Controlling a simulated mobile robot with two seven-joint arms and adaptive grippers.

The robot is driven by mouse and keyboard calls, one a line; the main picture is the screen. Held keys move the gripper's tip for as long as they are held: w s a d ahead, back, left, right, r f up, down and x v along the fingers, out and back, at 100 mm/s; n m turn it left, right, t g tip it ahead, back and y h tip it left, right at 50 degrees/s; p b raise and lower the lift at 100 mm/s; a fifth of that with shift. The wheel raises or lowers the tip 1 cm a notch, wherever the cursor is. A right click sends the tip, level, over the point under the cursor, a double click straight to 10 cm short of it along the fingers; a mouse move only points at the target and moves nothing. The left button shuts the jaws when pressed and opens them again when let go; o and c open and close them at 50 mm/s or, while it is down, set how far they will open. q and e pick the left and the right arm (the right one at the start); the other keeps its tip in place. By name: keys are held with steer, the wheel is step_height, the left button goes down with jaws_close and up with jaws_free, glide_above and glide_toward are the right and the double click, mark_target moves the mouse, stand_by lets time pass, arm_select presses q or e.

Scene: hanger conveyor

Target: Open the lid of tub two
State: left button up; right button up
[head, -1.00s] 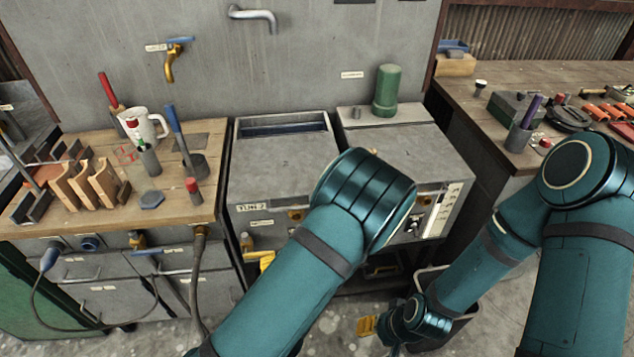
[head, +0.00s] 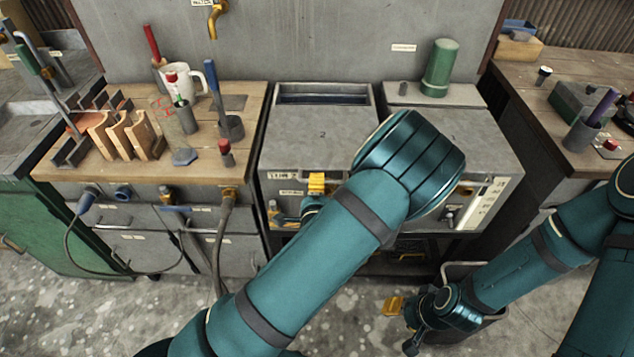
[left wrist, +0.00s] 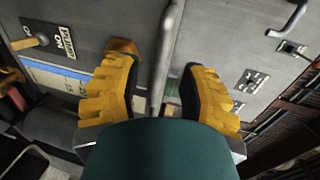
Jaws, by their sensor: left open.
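Tub two (head: 318,150) is the grey box in the middle of the head view. Its flat grey lid is marked 2, looks shut and has a label on the front below it. My left gripper (head: 317,184) is at the front edge of this lid, partly hidden behind my forearm. In the left wrist view its yellow fingers (left wrist: 158,68) are open, one on each side of a grey round bar (left wrist: 163,60). The bar appears to be a handle; the fingers look apart from it. My right gripper (head: 393,305) hangs low near the floor; its jaw opening is unclear.
A second grey box with a green cylinder (head: 440,68) on top stands to the right, partly covered by my left arm. A wooden bench (head: 110,160) with a mug (head: 187,82) and tools stands left. Another bench is at the right. A dark bin stands by my right gripper.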

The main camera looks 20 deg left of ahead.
arm_select(q)
steer(key=shift+x, duration=1.65)
jaws_close()
steer(key=shift+r, duration=0.1)
